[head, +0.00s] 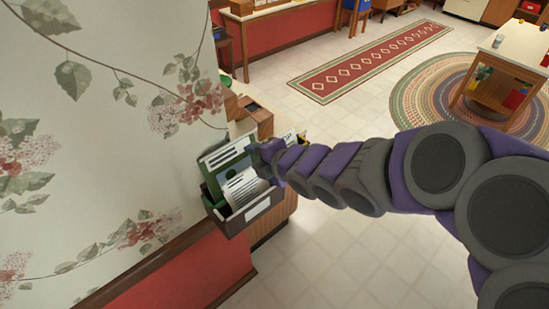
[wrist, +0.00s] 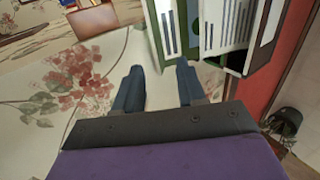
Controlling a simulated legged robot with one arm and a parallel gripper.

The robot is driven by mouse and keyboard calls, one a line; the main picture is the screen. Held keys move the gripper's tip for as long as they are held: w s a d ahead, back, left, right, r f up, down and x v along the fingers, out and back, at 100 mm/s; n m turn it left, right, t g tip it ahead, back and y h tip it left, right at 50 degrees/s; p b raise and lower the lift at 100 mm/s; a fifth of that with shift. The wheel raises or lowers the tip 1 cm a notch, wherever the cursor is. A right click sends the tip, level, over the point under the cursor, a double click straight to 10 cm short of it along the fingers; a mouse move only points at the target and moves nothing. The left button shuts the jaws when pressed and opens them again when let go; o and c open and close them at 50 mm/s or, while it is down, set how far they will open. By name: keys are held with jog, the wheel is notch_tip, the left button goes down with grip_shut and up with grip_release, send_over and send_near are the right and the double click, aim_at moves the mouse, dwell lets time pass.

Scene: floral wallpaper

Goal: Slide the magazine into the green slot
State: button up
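A wall rack (head: 236,222) with a brown front, a pale label and green parts at its left side holds papers upright. A green-and-white magazine (head: 226,155) stands at its back, and a white printed sheet or magazine (head: 242,188) stands in front. My gripper (head: 264,160) is at the rack's upper right, beside these papers; its fingers are hard to make out there. In the wrist view my two dark blue fingers (wrist: 160,68) are apart, with wallpaper showing between them. A green-and-white magazine (wrist: 172,28) lies just beyond the fingertips, and another printed one (wrist: 228,22) is to its right.
The floral wall (head: 110,120) is close on the left, above a red lower panel (head: 190,275). Wooden boxes (head: 256,115) stand behind the rack. A table (head: 510,48) stands on a round rug at the far right. The tiled floor is open between.

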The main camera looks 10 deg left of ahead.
jog(key=b+v, duration=0.1)
jog(key=v, duration=0.6)
jog(key=shift+s+d+r+b, duration=0.2)
jog(key=shift+b, duration=0.1)
dwell(0.5)
jog(key=s+d+f+m+g+h+b, duration=0.2)
jog(key=s+d+f+m+h, duration=0.15)
jog(key=d+f+m, duration=0.35)
jog(key=s+d+f+m+g+h+b, duration=0.1)
jog(key=s+d+f+m+h+b, duration=0.2)
jog(key=d+m, duration=0.45)
jog(key=s+d+f+m+g+h+b, duration=0.1)
jog(key=s+d+f+m+g, duration=0.1)
jog(key=s+m, duration=0.4)
jog(key=s+d+f+m+g+h+b, duration=0.1)
jog(key=s+d+f+m+g, duration=0.1)
jog(key=s+m, duration=0.5)
jog(key=s+d+g, duration=0.1)
jog(key=s+g, duration=0.1)
jog(key=s, duration=0.3)
jog(key=shift+s+d, duration=0.2)
jog(key=shift+d, duration=0.15)
jog(key=shift+d+m+h, duration=0.15)
jog(key=shift+m+h, duration=0.1)
jog(key=shift+m, duration=0.1)
